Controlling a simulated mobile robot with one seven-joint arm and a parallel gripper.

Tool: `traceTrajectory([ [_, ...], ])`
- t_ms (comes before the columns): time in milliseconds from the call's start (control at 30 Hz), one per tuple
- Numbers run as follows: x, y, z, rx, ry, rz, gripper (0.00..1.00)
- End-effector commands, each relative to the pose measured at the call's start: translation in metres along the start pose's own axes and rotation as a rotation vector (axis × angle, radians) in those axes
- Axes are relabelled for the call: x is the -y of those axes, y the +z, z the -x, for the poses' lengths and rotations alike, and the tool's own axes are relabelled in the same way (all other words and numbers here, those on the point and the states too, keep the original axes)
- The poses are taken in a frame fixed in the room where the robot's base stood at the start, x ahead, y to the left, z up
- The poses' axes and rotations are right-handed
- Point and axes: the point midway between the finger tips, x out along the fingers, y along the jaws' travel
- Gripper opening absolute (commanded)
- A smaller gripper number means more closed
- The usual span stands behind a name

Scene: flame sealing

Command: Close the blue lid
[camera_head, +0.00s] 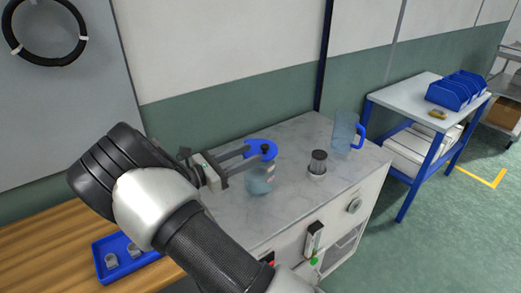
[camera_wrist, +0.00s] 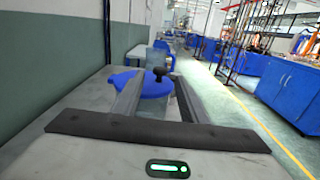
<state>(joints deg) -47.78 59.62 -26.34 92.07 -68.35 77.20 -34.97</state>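I cannot tell whether the lid touches the jar's rim. My gripper (camera_head: 247,160) reaches from the left, its two fingers apart, tips beside the lid. No grip on the knob or lid shows. The fingers hide part of the lid and jar.
The cabinet top (camera_head: 295,205) is bare in front. A blue tray (camera_head: 105,246) with small jars sits on the wooden table. A wall is behind.

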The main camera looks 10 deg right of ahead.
Motion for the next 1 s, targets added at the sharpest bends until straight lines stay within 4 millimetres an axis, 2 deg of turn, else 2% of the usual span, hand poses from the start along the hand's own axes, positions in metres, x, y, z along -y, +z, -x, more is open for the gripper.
traceTrajectory([
  [33,-0.001,0.000,0.015,-0.001,0.003,-0.002,0.39],
  [200,-0.001,-0.001,0.056,-0.002,0.003,-0.001,0.39],
  [433,0.000,-0.001,0.094,-0.001,0.001,-0.001,0.39],
  [600,0.000,0.000,0.106,-0.002,0.000,0.000,0.39],
  [1000,0.000,0.000,0.107,-0.001,-0.001,0.000,0.39],
])
